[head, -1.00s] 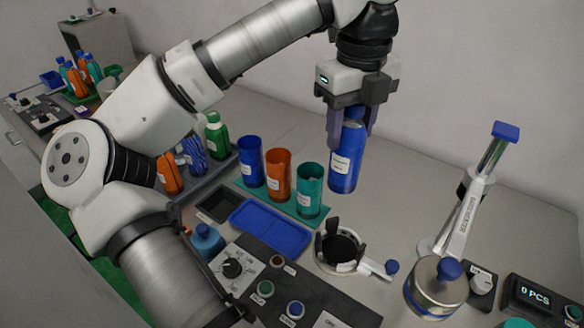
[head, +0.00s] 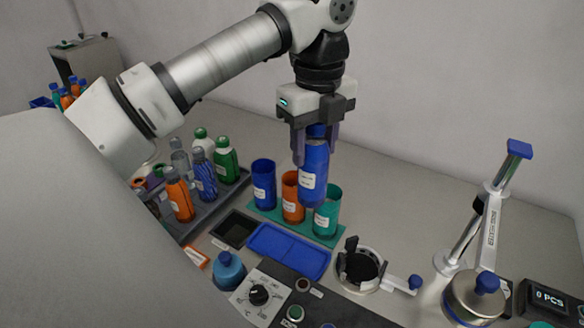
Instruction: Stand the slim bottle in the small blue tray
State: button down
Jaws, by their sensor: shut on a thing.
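My gripper (head: 316,140) is shut on the slim blue bottle (head: 314,178), holding it upright by its upper part. The small blue tray (head: 287,251) lies flat on the bench, below and a little left of the bottle in the picture. The tray looks empty, with a line across its floor.
Blue (head: 264,186), orange (head: 292,204) and teal (head: 327,216) cups stand on a green mat behind the tray. A grey tray (head: 206,212) of several bottles is at left. A ring holder (head: 360,268) and a press (head: 483,250) stand to the right. A control panel (head: 283,300) is in front.

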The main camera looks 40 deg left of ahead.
aim_at(307, 182)
jog(key=shift+s+a, duration=0.25)
jog(key=shift+a, duration=0.05)
notch_tip(307, 182, down, 20)
jog(key=b, duration=1.2)
jog(key=shift+f, duration=0.1)
jog(key=c, duration=0.7)
grip_release()
jog(key=shift+b, duration=0.3)
notch_tip(307, 182, up, 12)
jog(key=p, duration=0.7)
jog(key=shift+p, duration=0.35)
jog(key=shift+s, duration=0.1)
